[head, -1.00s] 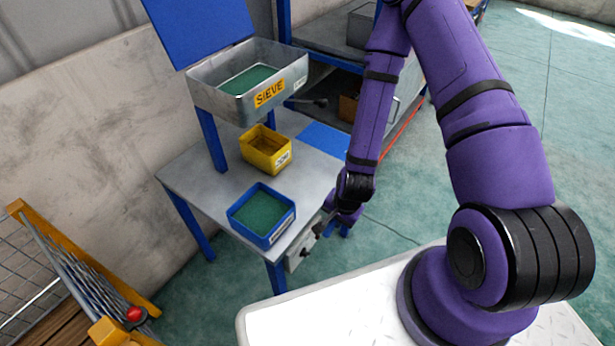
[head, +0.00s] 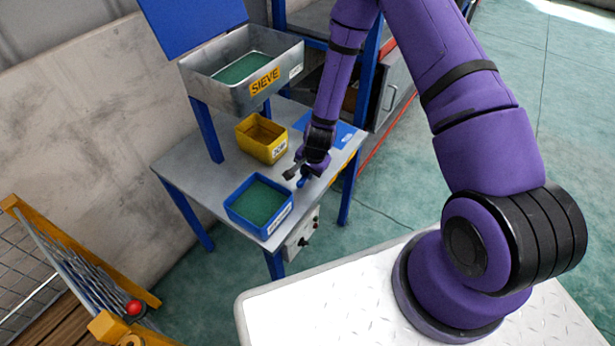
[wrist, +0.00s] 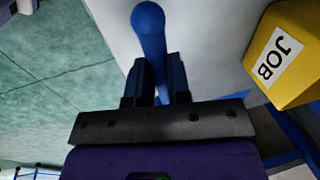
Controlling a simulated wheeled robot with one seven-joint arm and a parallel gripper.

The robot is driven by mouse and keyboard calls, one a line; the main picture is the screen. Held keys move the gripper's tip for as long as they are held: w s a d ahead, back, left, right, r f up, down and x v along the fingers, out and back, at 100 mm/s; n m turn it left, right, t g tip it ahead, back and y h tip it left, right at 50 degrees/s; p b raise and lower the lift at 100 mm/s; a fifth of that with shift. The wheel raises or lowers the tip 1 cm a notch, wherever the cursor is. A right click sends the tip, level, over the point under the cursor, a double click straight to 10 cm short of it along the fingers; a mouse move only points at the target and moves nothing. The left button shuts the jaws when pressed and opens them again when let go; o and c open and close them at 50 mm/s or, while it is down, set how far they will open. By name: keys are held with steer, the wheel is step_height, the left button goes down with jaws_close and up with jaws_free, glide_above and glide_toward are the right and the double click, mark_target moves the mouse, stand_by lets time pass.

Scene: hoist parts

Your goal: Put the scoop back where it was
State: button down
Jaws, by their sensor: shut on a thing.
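My gripper (head: 302,172) is over the right part of the grey table, between the yellow and blue bins and the blue patch. In the wrist view my gripper (wrist: 156,82) is shut on a blue rounded handle, which I take to be the scoop (wrist: 149,22). A bit of the blue scoop (head: 304,182) shows below the fingers in the head view. The rest of it is hidden. A flat blue patch (head: 346,134) with a small paler mark lies at the table's right, partly behind my wrist. I cannot tell whether the scoop touches the table.
The yellow JOB bin (head: 262,138) and the blue bin (head: 259,202) with green contents stand on the table (head: 212,165). A metal SIEVE tray (head: 240,80) is raised behind them. A control box (head: 303,232) hangs at the front edge. The JOB bin (wrist: 287,50) is near my gripper.

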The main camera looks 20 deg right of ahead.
mark_target(308, 183)
steer(key=shift+w, duration=0.4)
steer(key=shift+f, duration=1.8)
steer(key=shift+f, duration=0.15)
steer(key=c, duration=1.1)
jaws_free()
